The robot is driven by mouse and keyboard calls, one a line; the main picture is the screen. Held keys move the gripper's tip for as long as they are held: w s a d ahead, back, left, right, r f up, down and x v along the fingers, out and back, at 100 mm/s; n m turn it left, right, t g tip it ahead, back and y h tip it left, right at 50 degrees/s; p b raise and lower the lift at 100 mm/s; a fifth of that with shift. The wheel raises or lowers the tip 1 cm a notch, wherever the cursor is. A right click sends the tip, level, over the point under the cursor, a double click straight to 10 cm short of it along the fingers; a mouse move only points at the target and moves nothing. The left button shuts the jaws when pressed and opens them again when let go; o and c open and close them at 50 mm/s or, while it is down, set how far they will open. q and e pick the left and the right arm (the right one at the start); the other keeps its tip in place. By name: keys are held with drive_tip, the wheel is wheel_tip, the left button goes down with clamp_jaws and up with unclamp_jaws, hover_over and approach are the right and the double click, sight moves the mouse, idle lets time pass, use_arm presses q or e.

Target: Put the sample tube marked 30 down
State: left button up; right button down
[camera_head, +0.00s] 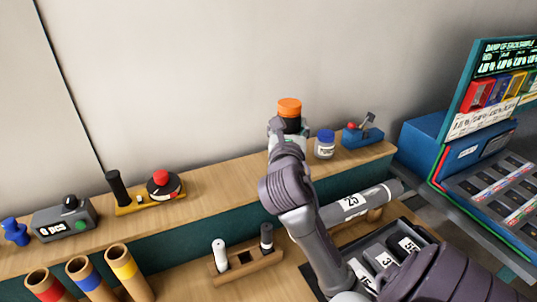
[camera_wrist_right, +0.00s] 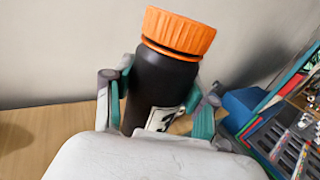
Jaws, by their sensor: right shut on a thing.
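A dark tube with an orange ribbed cap (camera_head: 290,107) is upright near the back ledge. It shows large and slightly tilted in the right wrist view (camera_wrist_right: 166,85). A white label on it is partly hidden, so I cannot read its number. My right gripper (camera_head: 287,132) is shut on this tube, with green-grey fingers on both sides of its body in the wrist view (camera_wrist_right: 160,105). My arm hides its base in the head view, so I cannot tell whether it touches the ledge. My left gripper is not in view.
The wooden ledge (camera_head: 225,184) has free room left of the tube. A blue-capped jar (camera_head: 324,145) and a blue device (camera_head: 362,132) stand to the right. A grey roll marked 25 (camera_head: 352,204) lies below. A dark tray (camera_head: 422,231) holds several grey rolls.

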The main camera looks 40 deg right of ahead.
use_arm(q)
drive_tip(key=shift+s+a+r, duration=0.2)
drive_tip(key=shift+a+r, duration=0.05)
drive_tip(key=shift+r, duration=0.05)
use_arm(e)
drive_tip(key=w+d+f, duration=0.1)
drive_tip(key=w+f, duration=0.8)
drive_tip(key=shift+d+f, duration=0.2)
drive_tip(key=shift+d, duration=0.2)
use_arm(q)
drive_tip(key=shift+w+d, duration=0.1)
use_arm(e)
drive_tip(key=shift+c, duration=1.8)
unclamp_jaws()
drive_tip(key=shift+f, duration=0.15)
use_arm(q)
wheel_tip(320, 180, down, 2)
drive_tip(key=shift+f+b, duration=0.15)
drive_tip(key=shift+b, duration=0.7)
use_arm(e)
drive_tip(key=v, duration=1.2)
